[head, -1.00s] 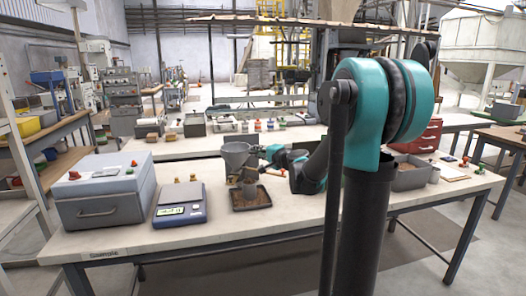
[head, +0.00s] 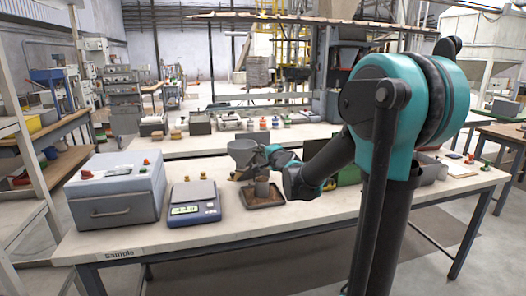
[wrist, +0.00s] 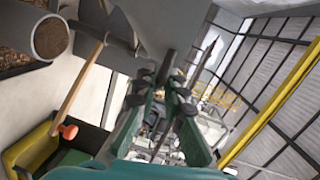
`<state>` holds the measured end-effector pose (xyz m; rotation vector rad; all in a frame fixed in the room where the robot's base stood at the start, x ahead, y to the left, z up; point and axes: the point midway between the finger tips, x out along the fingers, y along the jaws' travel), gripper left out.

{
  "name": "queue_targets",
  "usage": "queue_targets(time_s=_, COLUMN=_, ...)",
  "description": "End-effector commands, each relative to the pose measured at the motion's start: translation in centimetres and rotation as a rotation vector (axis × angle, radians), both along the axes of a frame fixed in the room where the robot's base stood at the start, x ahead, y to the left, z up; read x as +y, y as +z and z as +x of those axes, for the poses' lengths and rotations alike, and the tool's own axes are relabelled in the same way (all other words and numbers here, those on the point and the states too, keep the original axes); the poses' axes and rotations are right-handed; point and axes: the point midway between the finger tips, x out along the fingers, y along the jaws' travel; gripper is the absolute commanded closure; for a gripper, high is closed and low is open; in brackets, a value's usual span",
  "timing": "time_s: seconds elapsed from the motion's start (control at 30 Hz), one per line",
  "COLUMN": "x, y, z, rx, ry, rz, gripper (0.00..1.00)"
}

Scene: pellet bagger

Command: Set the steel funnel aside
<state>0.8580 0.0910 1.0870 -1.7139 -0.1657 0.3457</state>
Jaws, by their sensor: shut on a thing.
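The steel funnel (head: 242,149) is a grey cone, wide end up, behind and slightly left of a pellet tray in the head view. It is the large grey surface (wrist: 166,28) at the top of the wrist view. My gripper (head: 262,156) is at the funnel's right side. In the wrist view my gripper (wrist: 163,85) has its fingers closed at the funnel's lower edge. The exact grip is partly hidden. Whether the funnel touches anything below it, I cannot tell.
A brown cup (head: 262,187) stands in the dark tray (head: 280,203). A scale (head: 194,205) and a grey case (head: 116,200) stand to the left. A wooden handle with an orange end (wrist: 81,88) lies close by in the wrist view. The bench front is clear.

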Motion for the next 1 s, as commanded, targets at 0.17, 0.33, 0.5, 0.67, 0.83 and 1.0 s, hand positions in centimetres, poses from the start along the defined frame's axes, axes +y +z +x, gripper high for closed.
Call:
queue_targets(time_s=0.17, x=0.2, y=-0.3, z=-0.2, rx=0.005, ry=0.007, rz=-0.003, gripper=1.00)
queue_targets(time_s=0.33, x=0.1, y=-0.3, z=-0.2, rx=0.005, ry=0.007, rz=-0.002, gripper=0.79)
queue_targets(time_s=0.5, x=0.1, y=-0.2, z=-0.1, rx=0.003, ry=0.005, rz=-0.001, gripper=0.71)
queue_targets(time_s=0.67, x=0.1, y=-0.1, z=-0.1, rx=0.002, ry=0.004, rz=-0.001, gripper=0.71)
queue_targets(time_s=0.83, x=-0.2, y=0.0, z=-0.8, rx=0.002, ry=0.003, rz=0.000, gripper=0.71)
queue_targets(time_s=1.0, x=-0.9, y=0.4, z=-3.0, rx=0.002, ry=0.002, rz=0.000, gripper=0.71)
